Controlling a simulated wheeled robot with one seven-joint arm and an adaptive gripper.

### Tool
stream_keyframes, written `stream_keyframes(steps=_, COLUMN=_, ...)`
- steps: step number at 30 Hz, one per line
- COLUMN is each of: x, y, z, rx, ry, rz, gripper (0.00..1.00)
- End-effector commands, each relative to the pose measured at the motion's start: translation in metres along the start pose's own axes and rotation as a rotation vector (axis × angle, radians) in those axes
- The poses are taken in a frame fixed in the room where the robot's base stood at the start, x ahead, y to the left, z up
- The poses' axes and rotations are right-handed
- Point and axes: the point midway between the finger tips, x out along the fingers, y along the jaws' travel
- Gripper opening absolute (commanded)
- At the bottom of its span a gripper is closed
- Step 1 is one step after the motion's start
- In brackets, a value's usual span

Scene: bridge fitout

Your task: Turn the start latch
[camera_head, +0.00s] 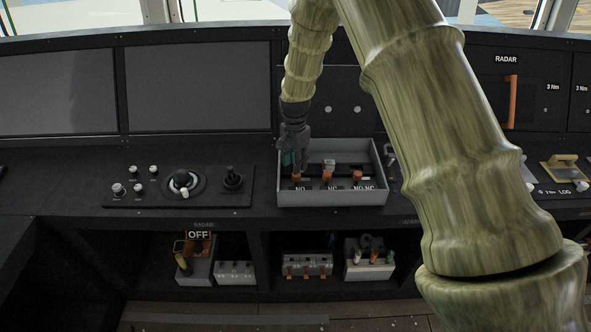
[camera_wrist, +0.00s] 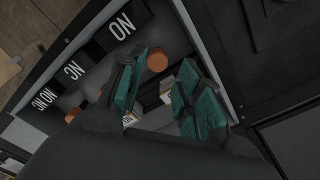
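No part is clearly marked as the start latch, so I cannot tell which one it is. My gripper (camera_head: 290,160) points down into the left part of a grey open-topped box (camera_head: 330,199) on the console, close to the leftmost orange knob (camera_head: 297,178). In the wrist view my gripper (camera_wrist: 163,95) has its two teal-padded fingers apart. An orange knob (camera_wrist: 157,62) shows just beyond the gap between them. Small pale labelled pieces (camera_wrist: 168,88) are partly hidden behind the fingers. I see no contact with the knob. More orange knobs (camera_head: 327,174) stand to the right, above white-lettered labels.
The box walls stand close around my gripper. A trackball panel (camera_head: 183,185) with a small joystick (camera_head: 232,178) lies to the left. Dark screens (camera_head: 198,88) rise behind. Below, shelves hold an OFF-tagged unit (camera_head: 197,262) and grey switch blocks (camera_head: 307,264). An orange handle (camera_head: 510,101) is at right.

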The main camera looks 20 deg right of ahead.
Motion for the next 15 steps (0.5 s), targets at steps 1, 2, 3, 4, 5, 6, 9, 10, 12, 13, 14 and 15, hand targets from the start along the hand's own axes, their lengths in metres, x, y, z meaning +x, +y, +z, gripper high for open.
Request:
stream_keyframes(steps=1, x=0.005, y=0.001, z=0.000, rx=0.001, ry=-0.001, rz=0.002, gripper=0.35)
stream_keyframes(steps=2, x=0.008, y=0.001, z=-0.001, rx=0.001, ry=-0.001, rz=0.002, gripper=0.35)
stream_keyframes(steps=3, x=0.013, y=0.001, z=-0.001, rx=0.001, ry=-0.001, rz=0.001, gripper=0.35)
stream_keyframes(steps=4, x=0.017, y=0.001, z=-0.001, rx=0.001, ry=-0.001, rz=0.001, gripper=0.35)
stream_keyframes(steps=5, x=0.020, y=0.001, z=-0.001, rx=0.001, ry=-0.001, rz=0.002, gripper=0.35)
stream_keyframes(steps=6, x=0.025, y=0.001, z=-0.001, rx=0.001, ry=-0.001, rz=0.001, gripper=0.35)
stream_keyframes(steps=9, x=0.035, y=0.001, z=-0.002, rx=0.002, ry=0.000, rz=0.000, gripper=0.35)
stream_keyframes(steps=10, x=0.037, y=0.001, z=-0.002, rx=0.002, ry=0.000, rz=0.001, gripper=0.35)
stream_keyframes(steps=12, x=0.042, y=0.001, z=-0.002, rx=0.002, ry=0.000, rz=0.001, gripper=0.35)
stream_keyframes(steps=13, x=0.044, y=0.002, z=-0.002, rx=0.002, ry=0.000, rz=0.001, gripper=0.35)
stream_keyframes(steps=14, x=0.046, y=0.002, z=-0.002, rx=0.002, ry=0.000, rz=0.001, gripper=0.35)
stream_keyframes(steps=15, x=0.048, y=0.002, z=-0.002, rx=0.002, ry=0.000, rz=0.001, gripper=0.35)
